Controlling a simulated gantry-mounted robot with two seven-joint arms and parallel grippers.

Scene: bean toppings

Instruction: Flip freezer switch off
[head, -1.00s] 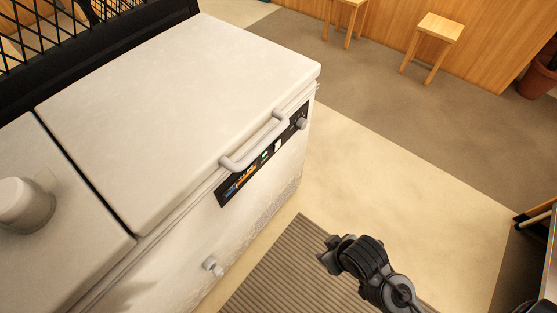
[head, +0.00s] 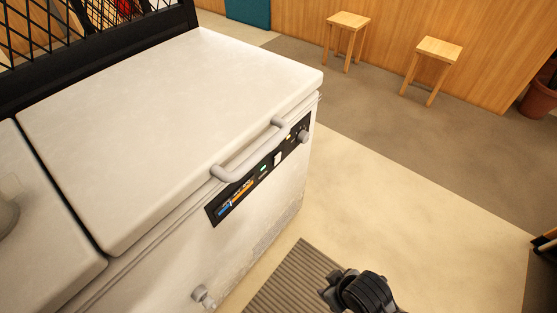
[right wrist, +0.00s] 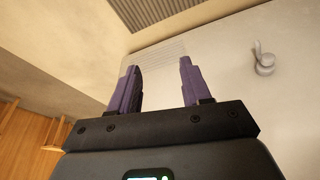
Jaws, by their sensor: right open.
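The white chest freezer (head: 150,120) fills the left and middle of the head view, its lid shut. Its black control panel (head: 240,190) is on the front under the lid handle (head: 245,158). The panel has a pale rocker switch (head: 278,159), a small lit green light (head: 263,169) and a round knob (head: 303,137). I cannot tell the switch's position for certain. In the right wrist view my right gripper (right wrist: 161,75) is open and empty, its purple fingers apart in front of the freezer's white front (right wrist: 225,50). The switch is not visible there. My left gripper is out of view.
A drain tap (head: 203,296) sticks out low on the freezer front and also shows in the right wrist view (right wrist: 263,60). A ribbed mat (head: 285,280) lies on the floor before it. Two wooden stools (head: 347,32) stand far back.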

